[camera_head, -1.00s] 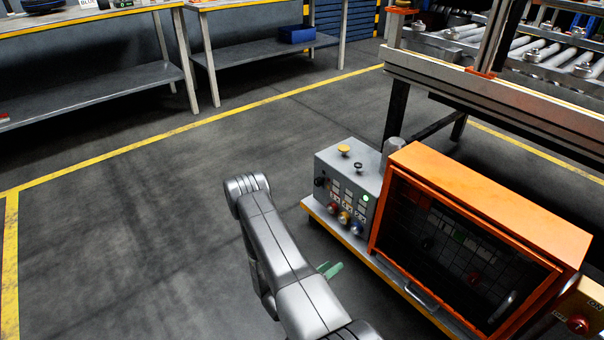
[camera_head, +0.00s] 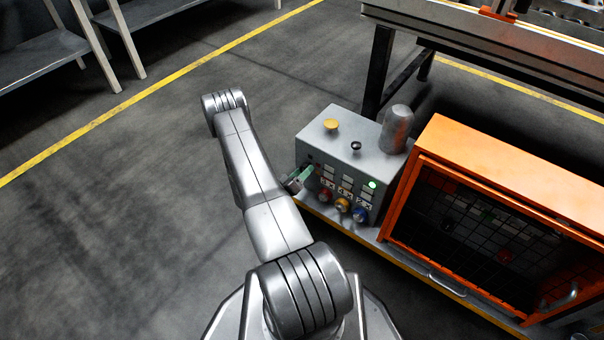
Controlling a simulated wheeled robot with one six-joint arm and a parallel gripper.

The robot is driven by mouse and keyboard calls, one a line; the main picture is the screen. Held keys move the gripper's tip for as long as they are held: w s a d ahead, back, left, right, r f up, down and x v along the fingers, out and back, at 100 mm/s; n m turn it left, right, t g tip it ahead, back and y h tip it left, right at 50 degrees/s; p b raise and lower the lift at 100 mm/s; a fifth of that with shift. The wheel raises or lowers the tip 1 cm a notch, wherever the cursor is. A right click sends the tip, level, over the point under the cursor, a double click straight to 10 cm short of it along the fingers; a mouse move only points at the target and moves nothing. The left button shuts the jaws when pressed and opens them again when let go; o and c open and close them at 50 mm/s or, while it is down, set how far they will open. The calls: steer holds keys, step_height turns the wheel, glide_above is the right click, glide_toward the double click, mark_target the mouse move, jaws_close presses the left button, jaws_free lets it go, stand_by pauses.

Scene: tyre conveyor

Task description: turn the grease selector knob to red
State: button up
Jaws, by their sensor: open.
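The grey control box (camera_head: 338,140) stands left of the orange cabinet. Its front panel carries red (camera_head: 324,195), yellow (camera_head: 342,205) and blue (camera_head: 360,214) round fittings in a row, with small pale labels above them. The dark knob at the panel's upper left, likely the grease selector, is largely hidden behind my gripper; its setting cannot be read. My gripper (camera_head: 303,176), with green fingers, is open at the panel's left end. Whether its fingers touch the knob or stand around it cannot be told.
A lit green lamp (camera_head: 373,184) is on the panel's right. A yellow button (camera_head: 331,125), a small black knob (camera_head: 356,146) and a grey cylinder (camera_head: 397,128) are on or by the box top. The orange cabinet (camera_head: 500,160) stands close right.

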steer(key=shift+w+d, duration=0.2)
steer(key=shift+d, duration=0.05)
steer(key=c, duration=1)
steer(key=m+b, duration=0.6)
steer(key=m, duration=0.5)
steer(key=shift+m, duration=0.4)
